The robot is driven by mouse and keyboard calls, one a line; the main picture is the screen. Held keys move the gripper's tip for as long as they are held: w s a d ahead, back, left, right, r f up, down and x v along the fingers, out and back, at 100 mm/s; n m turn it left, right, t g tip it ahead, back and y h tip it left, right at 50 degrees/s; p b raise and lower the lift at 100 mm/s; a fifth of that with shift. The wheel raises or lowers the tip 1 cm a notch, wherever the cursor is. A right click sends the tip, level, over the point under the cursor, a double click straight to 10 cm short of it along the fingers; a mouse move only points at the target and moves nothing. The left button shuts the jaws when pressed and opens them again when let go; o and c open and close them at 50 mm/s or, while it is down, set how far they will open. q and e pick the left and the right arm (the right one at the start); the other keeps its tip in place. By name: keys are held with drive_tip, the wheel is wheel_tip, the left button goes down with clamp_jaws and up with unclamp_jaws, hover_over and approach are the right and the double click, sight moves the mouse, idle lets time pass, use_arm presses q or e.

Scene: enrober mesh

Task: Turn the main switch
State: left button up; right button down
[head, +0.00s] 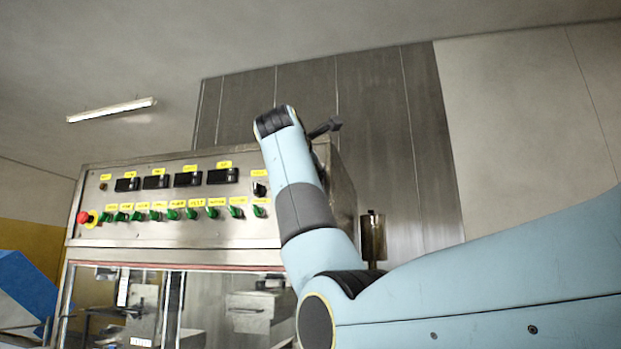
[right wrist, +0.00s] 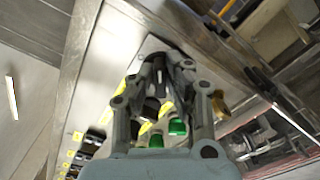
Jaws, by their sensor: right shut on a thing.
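The control panel (head: 150,190) of a steel machine fills the left middle of the head view. My right arm reaches up to the panel's right end, and its wrist hides that part. My right gripper (right wrist: 160,72) shows in the right wrist view, with its fingers closed together at the panel near its edge. They are shut on a dark thing there, which I take to be the main switch; the fingers hide most of it, so its turn position cannot be told. A small black knob (head: 259,189) sits left of my arm. My left gripper is out of view.
A row of green switches (head: 173,214) runs along the panel, with a red button (head: 83,217) at its left end. Dark displays (head: 188,179) sit above. Green knobs (right wrist: 177,127) are close to my right fingers. A glazed cabinet (head: 150,300) lies below.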

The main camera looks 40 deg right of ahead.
drive_tip(key=shift+f+m+b, duration=0.2)
drive_tip(key=shift+m+b, duration=0.6)
drive_tip(key=shift+m, duration=0.95)
drive_tip(key=shift+f+m+b, duration=0.2)
drive_tip(key=shift+m+b, duration=0.55)
drive_tip(key=shift+m, duration=1)
drive_tip(key=c, duration=1.3)
unclamp_jaws()
drive_tip(key=shift+c, duration=0.2)
drive_tip(key=shift+s, duration=0.1)
drive_tip(key=v, duration=1.1)
drive_tip(key=shift+s+a, duration=0.25)
drive_tip(key=shift+a, duration=0.1)
